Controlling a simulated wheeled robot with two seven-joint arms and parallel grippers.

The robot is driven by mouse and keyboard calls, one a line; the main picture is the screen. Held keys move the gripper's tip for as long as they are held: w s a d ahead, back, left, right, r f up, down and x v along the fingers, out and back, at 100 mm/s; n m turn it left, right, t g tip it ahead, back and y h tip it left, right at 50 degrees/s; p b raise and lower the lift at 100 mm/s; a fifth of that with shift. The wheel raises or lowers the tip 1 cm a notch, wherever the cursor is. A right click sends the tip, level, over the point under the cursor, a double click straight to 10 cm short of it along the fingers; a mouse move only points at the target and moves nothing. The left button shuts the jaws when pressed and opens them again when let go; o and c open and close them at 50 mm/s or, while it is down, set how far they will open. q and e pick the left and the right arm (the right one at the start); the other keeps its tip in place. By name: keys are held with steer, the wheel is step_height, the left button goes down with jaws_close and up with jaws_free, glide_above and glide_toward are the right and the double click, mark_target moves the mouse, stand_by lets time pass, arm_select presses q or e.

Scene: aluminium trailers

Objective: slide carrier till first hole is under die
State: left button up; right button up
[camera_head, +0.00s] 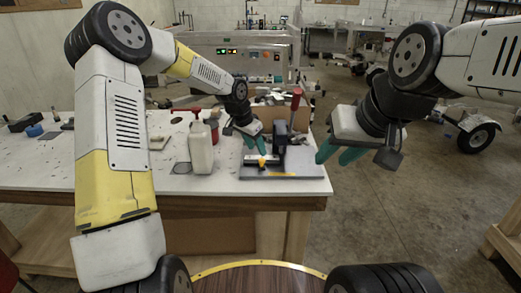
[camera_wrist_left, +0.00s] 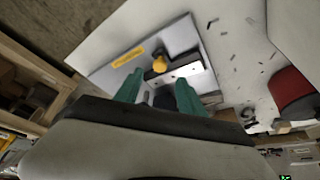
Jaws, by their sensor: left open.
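A grey base plate (camera_head: 305,165) lies at the table's right front corner. A black press head (camera_head: 280,136) with a red-handled lever (camera_head: 296,100) stands on it. A light metal carrier bar (camera_head: 254,160) with a yellow knob (camera_head: 262,162) lies by the press; in the left wrist view the carrier (camera_wrist_left: 188,73) shows small dark holes and the knob (camera_wrist_left: 159,64) is beside it. The hole under the die cannot be made out. My left gripper (camera_head: 257,146) is open just above the carrier; its fingers show apart in the wrist view (camera_wrist_left: 157,90). My right gripper (camera_head: 333,160) is open and empty, right of the table.
A white bottle with a red top (camera_head: 201,146) stands left of the plate, near my left arm. A cardboard box (camera_head: 268,114) is behind the press. Dark scraps lie scattered on the white table (camera_head: 110,160).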

mark_target(262, 160)
arm_select(q)
steer(key=x, duration=0.6)
steer(key=shift+f, duration=0.15)
steer(key=shift+c, duration=0.5)
jaws_close()
steer(key=shift+d, duration=0.1)
stand_by(0.7)
